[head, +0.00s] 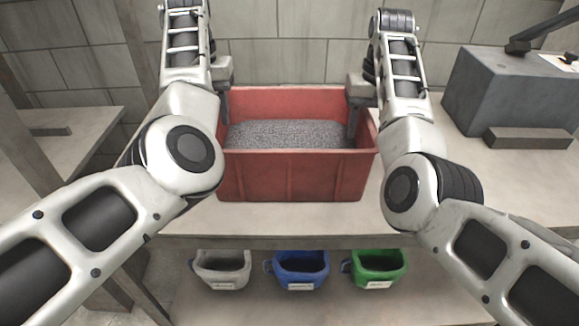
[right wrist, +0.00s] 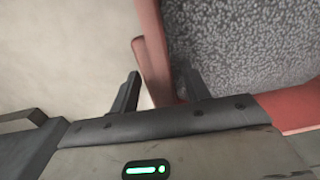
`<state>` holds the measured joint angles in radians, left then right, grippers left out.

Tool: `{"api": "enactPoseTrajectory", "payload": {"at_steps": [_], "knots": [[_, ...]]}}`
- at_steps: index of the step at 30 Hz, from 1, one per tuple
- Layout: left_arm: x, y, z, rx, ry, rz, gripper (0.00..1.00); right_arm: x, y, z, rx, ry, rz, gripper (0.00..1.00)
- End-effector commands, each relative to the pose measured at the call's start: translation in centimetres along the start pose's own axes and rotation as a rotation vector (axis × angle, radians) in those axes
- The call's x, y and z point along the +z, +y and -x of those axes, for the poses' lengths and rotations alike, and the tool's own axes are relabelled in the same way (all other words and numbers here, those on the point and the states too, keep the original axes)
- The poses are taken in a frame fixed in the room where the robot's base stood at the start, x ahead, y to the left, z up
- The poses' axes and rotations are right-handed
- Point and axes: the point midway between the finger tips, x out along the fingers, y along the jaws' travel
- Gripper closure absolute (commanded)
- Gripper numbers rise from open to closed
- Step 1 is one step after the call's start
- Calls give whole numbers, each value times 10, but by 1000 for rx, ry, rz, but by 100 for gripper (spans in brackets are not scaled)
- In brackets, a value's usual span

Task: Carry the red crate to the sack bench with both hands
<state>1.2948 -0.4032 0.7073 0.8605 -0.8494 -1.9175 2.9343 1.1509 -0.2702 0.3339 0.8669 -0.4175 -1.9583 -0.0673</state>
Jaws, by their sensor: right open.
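The red crate (head: 295,178) stands upright on a pale bench top (head: 270,220), filled with grey granules (head: 290,134). My right gripper (head: 359,118) is at the crate's right wall. In the right wrist view, its open fingers (right wrist: 161,78) straddle the red wall (right wrist: 152,50), one outside over the bench and one inside over the granules; I see no firm grip. My left gripper (head: 223,106) is at the crate's left wall, mostly hidden behind my own arm, so its jaw state is unclear. No sack is seen, and I cannot tell which surface is the sack bench.
A grey block-shaped machine with a black lever (head: 497,92) stands to the right, a dark bar (head: 527,138) before it. Grey (head: 221,268), blue (head: 300,268) and green (head: 378,267) bins sit below the bench. Another surface (head: 60,150) and a post are at left.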

Motion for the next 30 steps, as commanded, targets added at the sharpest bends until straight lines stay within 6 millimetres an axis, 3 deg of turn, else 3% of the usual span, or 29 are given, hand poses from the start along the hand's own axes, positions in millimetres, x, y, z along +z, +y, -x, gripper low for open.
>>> {"api": "enactPoseTrajectory", "payload": {"at_steps": [9,15,20,30], "knots": [[0,0,70,-2,-4,-2,53,0,0,0,1,-1,-1,53],[0,0,98,-2,-1,0,53,0,0,0,1,-1,-1,53],[0,0,105,0,0,0,53,0,0,4,1,1,-1,53],[0,0,105,1,0,0,53,0,-2,50,-5,3,2,53]]}}
